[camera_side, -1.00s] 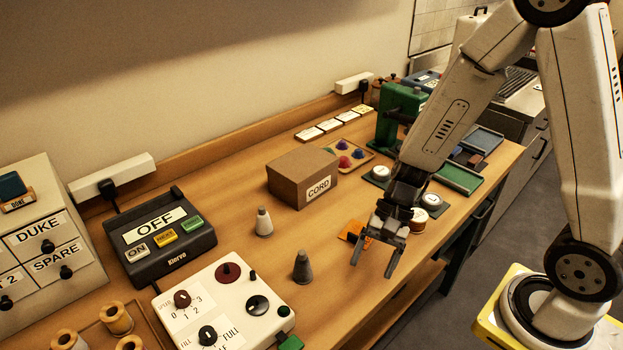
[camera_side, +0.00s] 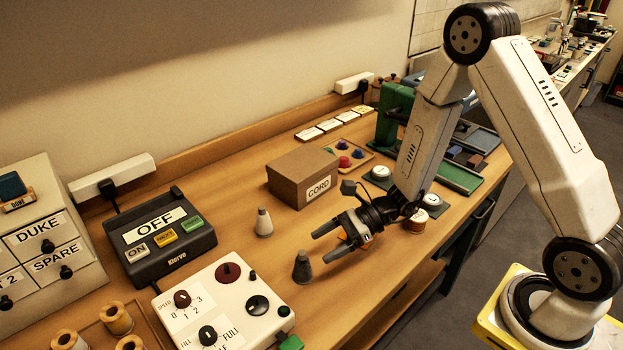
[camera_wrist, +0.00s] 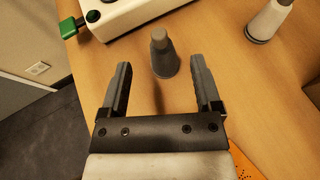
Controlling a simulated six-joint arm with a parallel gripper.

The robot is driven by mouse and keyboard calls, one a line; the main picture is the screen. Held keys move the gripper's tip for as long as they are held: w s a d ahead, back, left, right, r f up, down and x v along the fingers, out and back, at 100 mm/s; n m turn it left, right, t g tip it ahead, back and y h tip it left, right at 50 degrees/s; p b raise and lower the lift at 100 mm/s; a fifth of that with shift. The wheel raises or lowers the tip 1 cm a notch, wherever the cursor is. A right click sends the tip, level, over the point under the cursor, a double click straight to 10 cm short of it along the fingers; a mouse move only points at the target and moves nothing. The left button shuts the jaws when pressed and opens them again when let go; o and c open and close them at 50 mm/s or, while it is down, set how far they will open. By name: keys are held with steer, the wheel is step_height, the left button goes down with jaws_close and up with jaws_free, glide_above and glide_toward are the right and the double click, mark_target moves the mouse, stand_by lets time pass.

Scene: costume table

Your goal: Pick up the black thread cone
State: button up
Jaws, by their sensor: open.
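The black thread cone (camera_side: 302,268) stands upright on the wooden table, just right of the white control box. It looks dark grey with a lighter tip. In the wrist view the cone (camera_wrist: 164,56) stands beyond my fingertips, in line with the gap between them. My gripper (camera_side: 319,246) is open and empty, low over the table and tilted toward the cone. In the wrist view my gripper (camera_wrist: 159,76) shows both fingers apart, with bare table between them.
A brown CORD box (camera_side: 302,176) stands behind. An orange piece (camera_wrist: 245,160) lies beside my gripper. The table's front edge is near.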

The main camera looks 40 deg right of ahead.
mark_target(306, 256)
steer(key=shift+x, duration=1.3)
steer(key=shift+x, duration=2.6)
steer(key=shift+d+f, duration=0.1)
steer(key=shift+f, duration=0.05)
jaws_close()
